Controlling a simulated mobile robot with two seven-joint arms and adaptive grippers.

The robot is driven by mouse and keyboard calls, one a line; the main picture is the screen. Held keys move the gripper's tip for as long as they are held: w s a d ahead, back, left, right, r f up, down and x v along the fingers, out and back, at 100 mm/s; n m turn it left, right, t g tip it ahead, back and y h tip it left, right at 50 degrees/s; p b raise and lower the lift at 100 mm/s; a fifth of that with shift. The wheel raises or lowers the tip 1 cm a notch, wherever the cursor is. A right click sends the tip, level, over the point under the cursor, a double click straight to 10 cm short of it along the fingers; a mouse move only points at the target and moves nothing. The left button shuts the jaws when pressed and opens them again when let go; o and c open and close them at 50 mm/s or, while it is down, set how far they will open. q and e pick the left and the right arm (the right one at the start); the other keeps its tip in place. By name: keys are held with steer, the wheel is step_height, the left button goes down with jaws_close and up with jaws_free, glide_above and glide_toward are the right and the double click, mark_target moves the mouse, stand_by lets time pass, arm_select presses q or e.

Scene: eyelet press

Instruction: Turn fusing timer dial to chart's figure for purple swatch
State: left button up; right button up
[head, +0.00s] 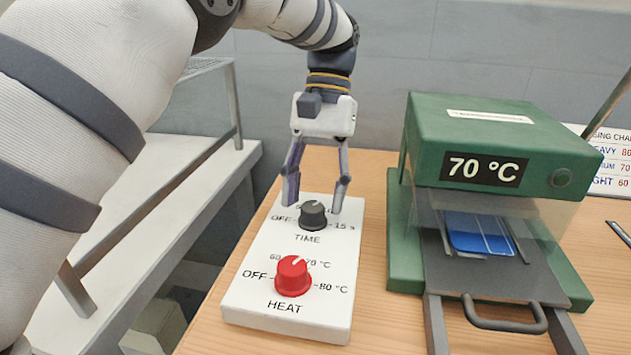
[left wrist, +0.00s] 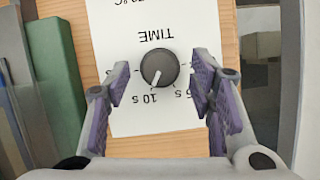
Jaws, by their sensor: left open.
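The black TIME dial (head: 313,214) sits on a white control panel (head: 240,300); its white pointer faces away from me, slightly right. In the left wrist view the dial (left wrist: 157,68) appears upside down, its pointer towards the 10 s mark. OFF and 15 s are readable in the head view. My left gripper (head: 314,205) is open, pointing down, its fingers on either side of the dial with gaps. The chart (head: 610,165) is cut off at the right edge; HEAVY 80 is readable, its time figures are not. A blue sheet (head: 475,233) lies in the press; no purple swatch is distinguishable.
A red HEAT dial (head: 293,276) sits on the panel nearer me. The green press (head: 500,140) stands right of it, showing 70 °C, with a handled tray (head: 490,290) in front. A white bench (head: 190,190) stands left, beyond the wooden table's edge.

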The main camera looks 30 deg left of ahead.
arm_select(q)
steer(key=v, duration=0.6)
steer(key=shift+r, duration=0.2)
